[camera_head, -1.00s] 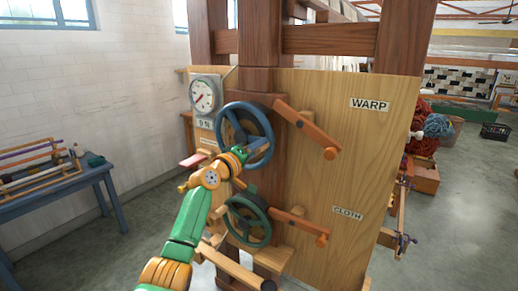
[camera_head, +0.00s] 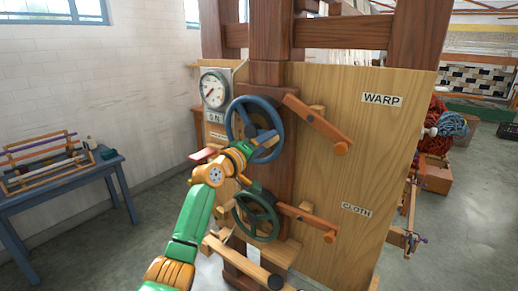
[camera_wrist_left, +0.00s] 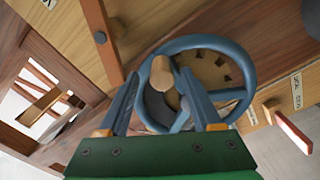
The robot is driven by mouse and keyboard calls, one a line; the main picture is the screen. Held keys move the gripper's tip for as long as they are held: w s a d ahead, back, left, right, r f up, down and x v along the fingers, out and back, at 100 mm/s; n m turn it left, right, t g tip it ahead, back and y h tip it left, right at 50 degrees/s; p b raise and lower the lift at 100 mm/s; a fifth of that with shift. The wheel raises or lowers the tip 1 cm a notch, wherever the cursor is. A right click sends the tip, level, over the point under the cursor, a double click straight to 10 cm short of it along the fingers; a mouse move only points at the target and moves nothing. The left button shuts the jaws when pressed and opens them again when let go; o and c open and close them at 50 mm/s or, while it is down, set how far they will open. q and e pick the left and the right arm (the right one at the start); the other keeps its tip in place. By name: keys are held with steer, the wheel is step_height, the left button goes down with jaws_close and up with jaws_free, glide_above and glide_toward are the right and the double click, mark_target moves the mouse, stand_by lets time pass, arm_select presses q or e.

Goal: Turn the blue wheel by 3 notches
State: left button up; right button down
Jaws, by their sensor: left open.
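The blue wheel (camera_head: 229,122) is mounted on the wooden loom post, above a green wheel (camera_head: 244,221). In the left wrist view the blue wheel (camera_wrist_left: 251,70) fills the middle, and its pale wooden knob (camera_wrist_left: 162,74) stands out towards me. My left gripper (camera_head: 252,150) is at the lower part of the blue wheel in the head view and covers some of it. In the wrist view the left gripper (camera_wrist_left: 160,84) is open, with one finger on each side of the knob. I cannot tell whether the fingers touch it. My right gripper is not in view.
A round dial (camera_head: 214,90) with a counter below it sits left of the wheel. Wooden levers (camera_head: 317,124) stick out at the right, near the WARP label (camera_head: 382,98). A blue table (camera_head: 70,180) with a rack stands at the left. Floor is open between.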

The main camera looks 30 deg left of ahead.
arm_select(q)
steer(key=s+b, duration=0.2)
steer(key=s, duration=0.3)
steer(key=shift+s, duration=0.2)
